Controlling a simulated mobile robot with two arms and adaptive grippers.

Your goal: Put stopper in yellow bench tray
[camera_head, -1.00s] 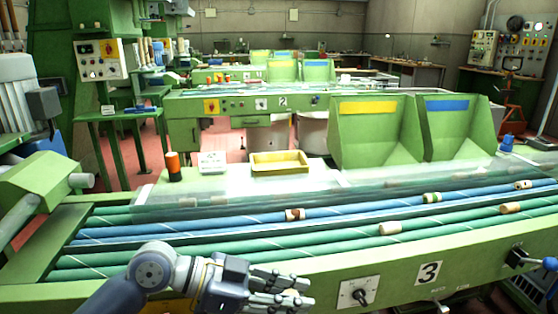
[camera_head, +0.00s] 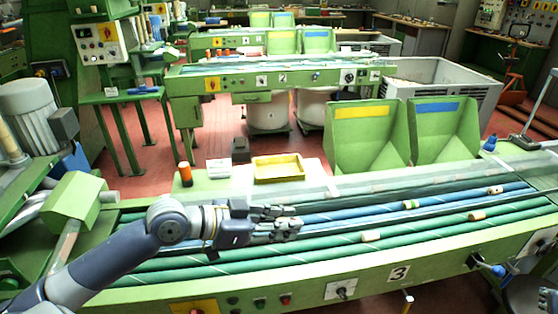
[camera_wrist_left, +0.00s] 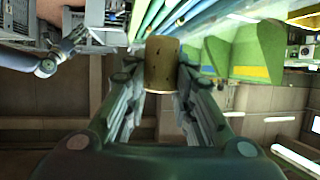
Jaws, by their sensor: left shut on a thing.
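My left gripper (camera_head: 295,219) is over the near conveyor, above the belts. In the left wrist view, its fingers are shut on a tan cork stopper (camera_wrist_left: 162,64), gripped by its sides. The held stopper is hard to make out in the head view. The yellow bench tray (camera_head: 278,168) sits on the pale ledge behind the belts, beyond the gripper. Its visible inside looks empty. Part of my other arm (camera_wrist_left: 62,52) shows at the left of the wrist view; its fingers are too small to read.
Other stoppers lie on the belts to the right, including a plain one (camera_head: 372,236) and a green-banded one (camera_head: 411,205). An orange-topped post (camera_head: 185,174) and a white card (camera_head: 218,169) stand left of the tray. Green bins (camera_head: 368,140) rise to its right.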

